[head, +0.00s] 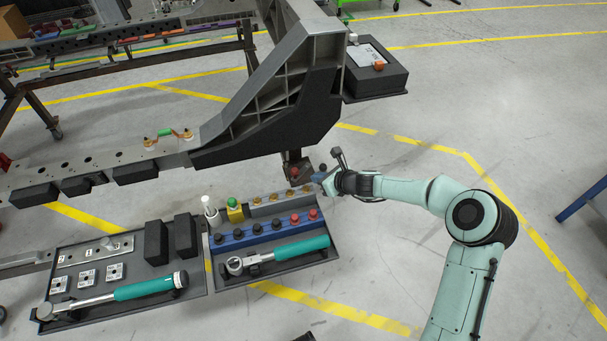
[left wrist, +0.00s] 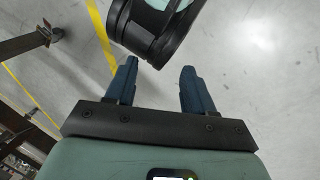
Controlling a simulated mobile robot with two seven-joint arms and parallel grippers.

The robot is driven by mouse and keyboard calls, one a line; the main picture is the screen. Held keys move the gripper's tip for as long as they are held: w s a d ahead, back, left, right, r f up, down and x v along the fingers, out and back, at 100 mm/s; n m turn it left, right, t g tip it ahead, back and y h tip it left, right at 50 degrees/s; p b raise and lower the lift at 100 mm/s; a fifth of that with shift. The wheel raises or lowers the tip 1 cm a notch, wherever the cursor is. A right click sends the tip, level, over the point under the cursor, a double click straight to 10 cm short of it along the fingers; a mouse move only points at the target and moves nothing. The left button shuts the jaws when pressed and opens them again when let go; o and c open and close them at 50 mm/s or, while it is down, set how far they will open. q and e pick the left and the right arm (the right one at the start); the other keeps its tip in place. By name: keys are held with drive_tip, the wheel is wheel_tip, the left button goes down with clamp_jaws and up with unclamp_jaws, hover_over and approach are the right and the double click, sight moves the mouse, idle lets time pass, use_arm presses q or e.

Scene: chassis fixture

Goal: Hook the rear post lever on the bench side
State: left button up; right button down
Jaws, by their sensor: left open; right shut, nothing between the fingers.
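A dark post (head: 295,163) stands under the tall end of the grey and black chassis fixture (head: 270,115). A small reddish part shows on it; I cannot tell clearly which piece is the lever. My right gripper (head: 320,177) comes from the right and its blue fingertips are just right of the post, shut and empty. Whether they touch it is too small to tell. My left gripper (left wrist: 160,85) shows in the left wrist view, its two blue fingers wide apart with nothing between them.
A tool tray (head: 212,284) in front of the fixture holds teal-handled wrenches (head: 290,250), black blocks (head: 156,243) and a blue rack (head: 255,236) with knobs. A dark box (head: 380,82) is mounted beyond the fixture. The floor at right is open.

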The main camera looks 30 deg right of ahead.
sight(297, 174)
use_arm(q)
drive_tip(key=shift+s+d+r+p, duration=0.25)
drive_tip(key=shift+s+r+p, duration=0.15)
drive_tip(key=shift+s, duration=0.1)
use_arm(e)
drive_tip(key=x, duration=0.8)
drive_tip(key=shift+w+r, duration=0.25)
drive_tip(key=shift+r, duration=0.2)
use_arm(q)
drive_tip(key=shift+w+f, duration=0.1)
use_arm(e)
drive_tip(key=shift+a, duration=0.1)
